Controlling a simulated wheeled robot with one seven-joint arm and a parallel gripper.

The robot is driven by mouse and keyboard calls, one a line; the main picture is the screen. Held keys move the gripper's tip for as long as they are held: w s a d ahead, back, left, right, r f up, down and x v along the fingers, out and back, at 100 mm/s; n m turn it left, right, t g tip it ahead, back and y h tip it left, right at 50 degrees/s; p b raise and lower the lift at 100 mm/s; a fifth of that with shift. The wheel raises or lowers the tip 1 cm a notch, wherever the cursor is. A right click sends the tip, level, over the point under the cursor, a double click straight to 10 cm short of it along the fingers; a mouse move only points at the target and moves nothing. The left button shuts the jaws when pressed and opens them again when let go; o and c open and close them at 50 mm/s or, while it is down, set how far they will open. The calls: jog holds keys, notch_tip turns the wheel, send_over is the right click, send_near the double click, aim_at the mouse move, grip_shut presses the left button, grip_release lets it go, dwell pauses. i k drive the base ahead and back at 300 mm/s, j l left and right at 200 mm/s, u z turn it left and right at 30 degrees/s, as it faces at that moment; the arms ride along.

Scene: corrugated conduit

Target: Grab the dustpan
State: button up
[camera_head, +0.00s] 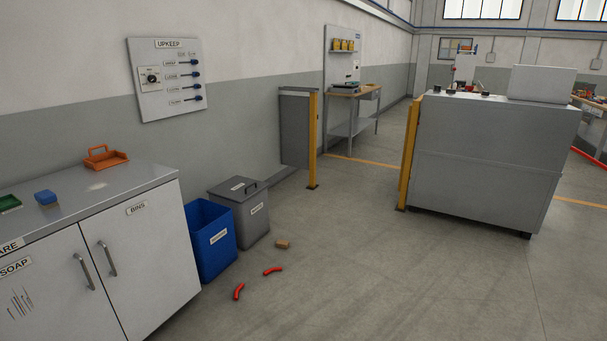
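My gripper is not in view.
A blue block-like item (46,197) and a green tray (9,204) share the cabinet top. A blue bin (213,245) and a lidded grey bin (250,220) stand right of the cabinet. Red curved pieces (238,292) and a brown block (282,244) lie on otherwise open floor.

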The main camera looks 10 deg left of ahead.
aim_at(101, 161)
jog(key=i+u, duration=0.45)
jog(key=i, duration=0.3)
jog(key=i+l+u, duration=0.15)
jog(key=i+u, duration=0.35)
jog(key=i, duration=0.2)
